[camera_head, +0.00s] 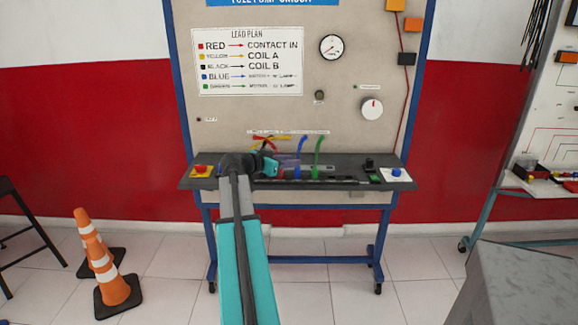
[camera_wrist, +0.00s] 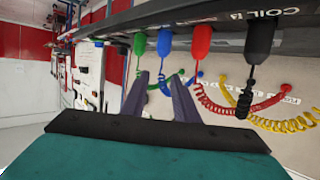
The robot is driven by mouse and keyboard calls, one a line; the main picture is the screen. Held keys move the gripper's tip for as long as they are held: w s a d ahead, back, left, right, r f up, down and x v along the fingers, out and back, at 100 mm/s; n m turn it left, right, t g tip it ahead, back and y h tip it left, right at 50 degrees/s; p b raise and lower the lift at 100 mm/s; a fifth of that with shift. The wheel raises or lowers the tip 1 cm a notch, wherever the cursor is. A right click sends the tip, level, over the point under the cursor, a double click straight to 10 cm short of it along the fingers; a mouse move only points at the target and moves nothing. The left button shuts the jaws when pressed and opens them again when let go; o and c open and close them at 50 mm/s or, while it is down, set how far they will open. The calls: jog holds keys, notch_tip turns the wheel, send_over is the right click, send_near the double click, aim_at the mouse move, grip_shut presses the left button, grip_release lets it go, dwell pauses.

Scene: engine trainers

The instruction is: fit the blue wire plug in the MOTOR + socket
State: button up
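The blue wire plug (camera_wrist: 164,42) stands in the bench strip between the green and red plugs in the wrist view, which looks upside down. Its coiled blue lead trails behind it. In the head view the blue wire (camera_head: 302,145) arches at the back of the bench. My gripper (camera_wrist: 159,76) is open and empty. Its two fingers point at the blue plug from a short distance, one to each side, apparently not touching it. In the head view my arm hides part of the plugs. I cannot make out a MOTOR + label on any socket.
A green plug (camera_wrist: 140,43), a red plug (camera_wrist: 201,40) and a black plug (camera_wrist: 260,38) stand close by, with coiled leads. The bench (camera_head: 340,182) carries a red button (camera_head: 201,170) and a blue knob (camera_head: 396,172). Orange cones (camera_head: 117,287) stand at the left.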

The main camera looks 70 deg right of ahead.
jog(key=shift+r, duration=1)
jog(key=o, duration=0.5)
jog(key=shift+o, duration=0.2)
jog(key=b+v, duration=0.1)
jog(key=v, duration=1.2)
jog(key=shift+a+r+b, duration=0.2)
jog(key=shift+a+b, duration=0.15)
jog(key=shift+b, duration=0.05)
jog(key=shift+w, duration=0.1)
